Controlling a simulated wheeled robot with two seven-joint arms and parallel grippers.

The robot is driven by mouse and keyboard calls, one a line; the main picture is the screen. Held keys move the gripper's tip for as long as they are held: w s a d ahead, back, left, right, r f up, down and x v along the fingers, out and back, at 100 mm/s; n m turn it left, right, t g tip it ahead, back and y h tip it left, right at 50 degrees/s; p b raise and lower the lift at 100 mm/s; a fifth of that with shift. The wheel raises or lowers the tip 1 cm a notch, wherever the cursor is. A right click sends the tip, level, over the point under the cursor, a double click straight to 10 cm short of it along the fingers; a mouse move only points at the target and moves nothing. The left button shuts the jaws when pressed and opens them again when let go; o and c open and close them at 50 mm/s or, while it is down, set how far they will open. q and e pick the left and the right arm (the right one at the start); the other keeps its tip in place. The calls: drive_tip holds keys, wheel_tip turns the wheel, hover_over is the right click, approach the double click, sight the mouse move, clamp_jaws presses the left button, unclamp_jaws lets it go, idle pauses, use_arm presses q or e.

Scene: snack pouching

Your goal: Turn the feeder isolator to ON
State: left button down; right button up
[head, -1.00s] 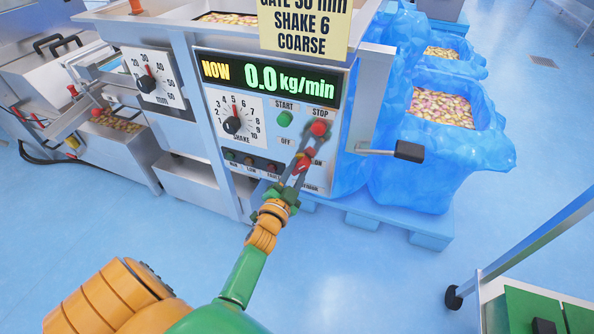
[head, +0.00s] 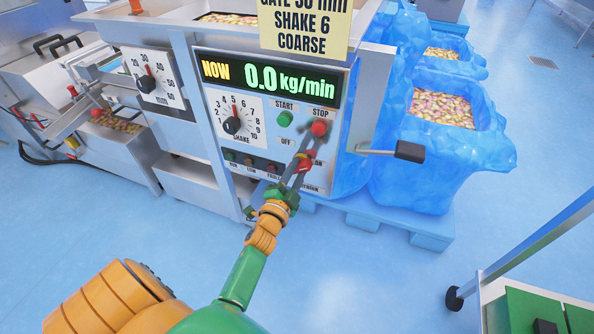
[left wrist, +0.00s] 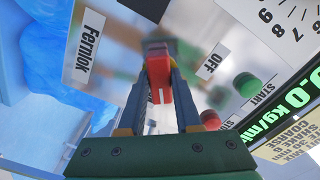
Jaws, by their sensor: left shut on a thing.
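The feeder isolator's red handle (head: 303,163) is on the lower right of the feeder's front panel (head: 262,158), between the OFF label and the partly covered ON label. My left gripper (head: 304,158) reaches up to it from below and is shut on the handle. In the left wrist view the red handle (left wrist: 159,82) sits between the two fingers, with the OFF label (left wrist: 210,64) beside it. The fingers hide much of the isolator, so its exact angle is hard to tell. My right gripper is not in view.
The red STOP button (head: 319,128) and green START button (head: 285,118) sit just above the gripper. The display (head: 270,78) reads 0.0 kg/min. A black-ended lever (head: 409,151) juts out at the right.

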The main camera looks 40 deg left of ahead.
use_arm(q)
drive_tip(key=shift+f, duration=0.15)
drive_tip(key=c, duration=0.6)
unclamp_jaws()
drive_tip(key=p+v, duration=0.1)
drive_tip(key=v, duration=0.6)
